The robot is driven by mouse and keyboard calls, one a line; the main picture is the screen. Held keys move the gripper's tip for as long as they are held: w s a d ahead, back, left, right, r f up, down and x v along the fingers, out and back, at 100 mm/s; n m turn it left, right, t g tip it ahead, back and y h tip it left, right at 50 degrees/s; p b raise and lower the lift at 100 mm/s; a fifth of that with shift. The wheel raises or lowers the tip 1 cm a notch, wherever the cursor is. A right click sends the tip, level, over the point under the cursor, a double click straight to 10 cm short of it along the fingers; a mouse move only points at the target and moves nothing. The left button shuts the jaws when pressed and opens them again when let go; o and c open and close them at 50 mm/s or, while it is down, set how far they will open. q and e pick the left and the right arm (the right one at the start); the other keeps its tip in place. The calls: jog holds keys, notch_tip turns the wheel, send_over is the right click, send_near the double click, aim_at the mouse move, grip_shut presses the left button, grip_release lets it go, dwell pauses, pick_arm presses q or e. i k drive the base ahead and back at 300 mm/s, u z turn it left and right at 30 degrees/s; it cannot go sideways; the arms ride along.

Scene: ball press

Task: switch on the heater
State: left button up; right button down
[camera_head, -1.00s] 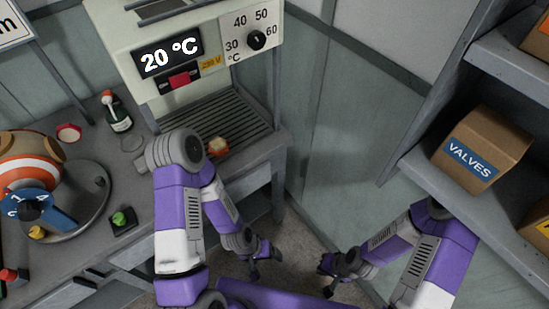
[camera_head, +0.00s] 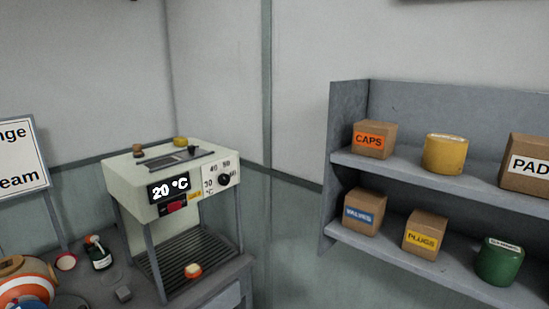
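The heater (camera_head: 170,178) is a cream box on grey legs at the left of the head view, standing on the workbench. Its black display (camera_head: 169,189) reads 20 °C. Below the display is a red switch (camera_head: 176,206), with a small yellow label (camera_head: 195,195) beside it. A black dial (camera_head: 224,180) with temperature marks sits on the right part of its front; its exact setting is too small to read. Neither of my grippers shows in this view.
A slatted grate (camera_head: 190,255) lies under the heater, with a small orange-and-white piece (camera_head: 193,271) on it. A grey shelf (camera_head: 345,157) with boxes and tins fills the right. A sign (camera_head: 20,158) stands at far left.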

aim_at(173, 207)
jog(key=z, duration=0.6)
jog(key=k, duration=1.3)
jog(key=z, duration=0.5)
jog(key=i, duration=0.2)
jog(key=u, duration=1.25)
jog(key=i, duration=1.25)
jog(key=z, duration=0.25)
